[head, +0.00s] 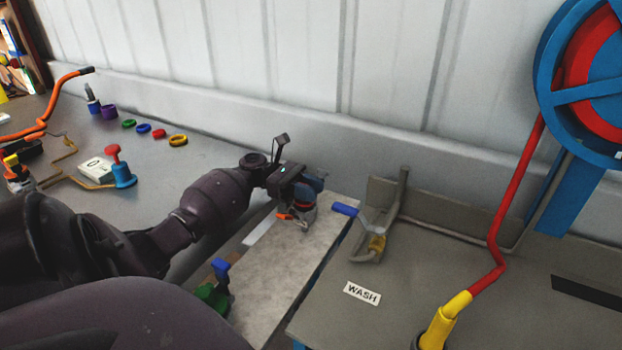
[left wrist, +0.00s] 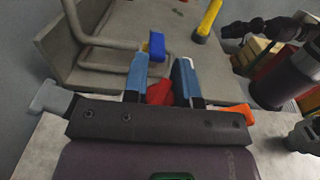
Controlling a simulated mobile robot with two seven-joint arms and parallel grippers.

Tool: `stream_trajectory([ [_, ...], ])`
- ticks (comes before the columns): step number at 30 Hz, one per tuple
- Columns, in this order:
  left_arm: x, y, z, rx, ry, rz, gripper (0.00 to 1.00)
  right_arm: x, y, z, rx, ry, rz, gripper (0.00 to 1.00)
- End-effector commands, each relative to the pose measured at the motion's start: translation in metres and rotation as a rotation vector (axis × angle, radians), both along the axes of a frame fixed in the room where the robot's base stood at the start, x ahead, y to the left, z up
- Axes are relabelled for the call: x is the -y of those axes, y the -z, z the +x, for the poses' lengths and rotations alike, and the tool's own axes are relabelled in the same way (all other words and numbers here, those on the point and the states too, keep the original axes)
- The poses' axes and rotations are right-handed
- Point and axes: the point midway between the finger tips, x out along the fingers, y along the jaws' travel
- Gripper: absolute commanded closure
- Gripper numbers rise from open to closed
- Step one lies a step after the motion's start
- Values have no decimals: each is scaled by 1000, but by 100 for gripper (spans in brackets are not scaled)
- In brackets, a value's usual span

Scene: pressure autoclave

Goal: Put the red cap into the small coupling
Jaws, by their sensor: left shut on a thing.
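My left gripper (head: 303,210) is over the far part of the pale grey slab. In the left wrist view its two blue fingers (left wrist: 161,80) are shut on a red piece, seemingly the red cap (left wrist: 159,93). A little red also shows under the gripper in the head view, but most of the cap is hidden by the fingers and gripper body. An orange part (head: 285,216) and a grey part show beside and below the gripper. I cannot tell which fitting is the small coupling; it may be hidden beneath the gripper. My right gripper cannot be made out.
A bent pipe fixture with a blue lever (head: 345,210) stands right of the gripper, behind the WASH label (head: 362,293). A green fitting (head: 214,297) sits at the slab's near left. Coloured rings (head: 178,140) lie on the left bench. A red-yellow lever (head: 497,240) rises at right.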

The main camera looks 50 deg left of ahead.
Motion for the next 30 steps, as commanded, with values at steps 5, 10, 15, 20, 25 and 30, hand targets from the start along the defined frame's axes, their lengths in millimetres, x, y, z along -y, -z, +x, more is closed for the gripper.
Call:
stream_trajectory([
  [5,0,2,0,1,0,0,60,-1,2,0,-3,2,2,44],
  [10,0,2,0,0,0,0,49,-1,5,-1,-9,6,5,44],
  [15,0,1,0,0,0,0,49,-1,5,-1,-9,6,5,44],
  [20,-3,-5,-1,-1,0,1,49,-1,5,-1,-8,6,5,44],
  [25,-30,-4,-9,-2,-2,3,49,-1,4,-1,-6,4,4,44],
  [30,-62,-4,-19,-3,-3,1,49,0,4,-1,-5,0,1,44],
])
